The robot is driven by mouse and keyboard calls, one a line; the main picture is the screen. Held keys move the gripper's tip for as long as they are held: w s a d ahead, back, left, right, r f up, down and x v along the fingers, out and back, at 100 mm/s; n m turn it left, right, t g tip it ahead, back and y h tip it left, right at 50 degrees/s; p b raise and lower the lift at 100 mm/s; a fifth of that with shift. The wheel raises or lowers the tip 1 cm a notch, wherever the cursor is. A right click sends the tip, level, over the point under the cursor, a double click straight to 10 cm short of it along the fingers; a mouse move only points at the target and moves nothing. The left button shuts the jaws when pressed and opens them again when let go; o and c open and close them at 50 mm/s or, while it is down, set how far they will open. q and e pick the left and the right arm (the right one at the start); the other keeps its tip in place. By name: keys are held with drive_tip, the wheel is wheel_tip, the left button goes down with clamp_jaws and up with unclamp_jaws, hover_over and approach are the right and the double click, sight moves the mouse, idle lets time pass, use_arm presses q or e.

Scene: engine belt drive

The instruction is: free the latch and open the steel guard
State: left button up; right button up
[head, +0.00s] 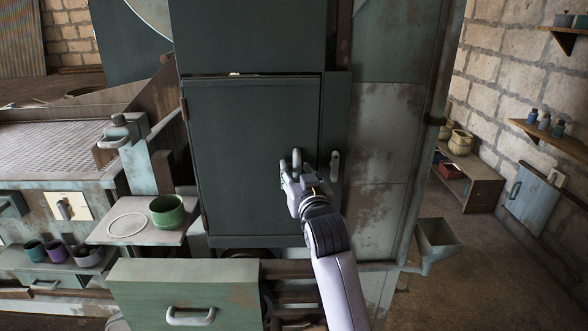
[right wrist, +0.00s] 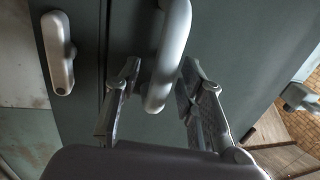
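The steel guard (head: 245,150) is a dark flat door on the machine's front, and it looks shut in the head view. Its grey bar handle (head: 297,157) is near the right edge. The latch (head: 335,166) is a small pale upright lever on the frame just right of the door. My right gripper (head: 294,178) is at the handle. In the right wrist view, its open fingers stand on either side of the lower end of the handle (right wrist: 169,60), with gaps visible. The latch (right wrist: 58,52) is at the upper left there, apart from the fingers. My left gripper is not in view.
A green drawer front (head: 190,295) juts out below the guard. A small shelf with a green pot (head: 168,210) and a ring (head: 127,224) is to the left. A metal hopper (head: 438,238) sticks out at the right. The floor further right is open.

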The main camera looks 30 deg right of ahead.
drive_tip(key=shift+s+r, duration=0.1)
drive_tip(key=shift+s, duration=0.1)
drive_tip(key=shift+c, duration=0.2)
drive_tip(key=shift+w, duration=0.1)
clamp_jaws()
idle(0.4)
